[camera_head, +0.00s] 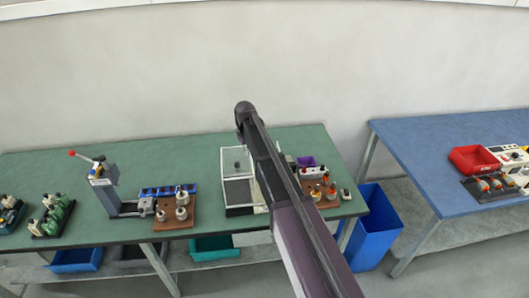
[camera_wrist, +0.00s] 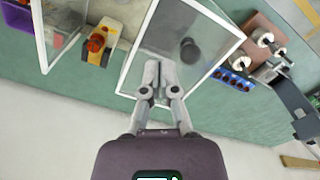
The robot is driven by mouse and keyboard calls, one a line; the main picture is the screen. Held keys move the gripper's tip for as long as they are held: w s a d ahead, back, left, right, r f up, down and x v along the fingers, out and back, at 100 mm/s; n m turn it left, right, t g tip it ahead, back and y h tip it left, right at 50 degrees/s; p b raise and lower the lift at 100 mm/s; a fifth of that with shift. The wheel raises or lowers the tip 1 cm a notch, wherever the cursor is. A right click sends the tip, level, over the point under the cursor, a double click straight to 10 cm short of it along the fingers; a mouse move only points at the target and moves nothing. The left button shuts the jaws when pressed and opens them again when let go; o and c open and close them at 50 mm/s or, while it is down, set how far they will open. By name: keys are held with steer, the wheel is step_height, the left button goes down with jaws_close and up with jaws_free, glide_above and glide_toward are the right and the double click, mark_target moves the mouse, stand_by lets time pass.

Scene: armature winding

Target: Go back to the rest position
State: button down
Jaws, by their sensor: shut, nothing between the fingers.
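My gripper (camera_wrist: 159,68) shows in the wrist view with its two fingers close together, shut and empty. It is in front of a white-framed clear case (camera_wrist: 128,82) with a dark grey floor. I cannot tell how far the fingers are from it. In the head view my arm reaches up from the lower right across the green table, and the gripper itself is not seen there. The same case (camera_head: 223,182) stands just left of my arm in the head view.
The green table (camera_head: 120,237) holds a grey press (camera_head: 104,190), a brown board with spools (camera_head: 172,222), and a purple bin (camera_head: 305,161). A blue table (camera_head: 415,160) stands at the right with a red bin (camera_head: 472,160). A tall blue bin (camera_head: 372,235) stands between the tables.

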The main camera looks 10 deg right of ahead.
steer(key=shift+d+r+p, duration=0.2)
steer(key=shift+r+p, duration=0.1)
steer(key=shift+r, duration=0.3)
steer(key=s+d+f+m+b, duration=0.2)
steer(key=s+d+f+b, duration=0.1)
steer(key=s, duration=0.6)
steer(key=s+d+f+m+b, duration=0.2)
steer(key=s+d+f+b, duration=0.2)
steer(key=s, duration=0.6)
steer(key=s+d+f+m+b, duration=0.2)
steer(key=s+f+b, duration=0.3)
steer(key=s, duration=0.5)
steer(key=shift+d+f, duration=0.2)
steer(key=shift+d, duration=0.7)
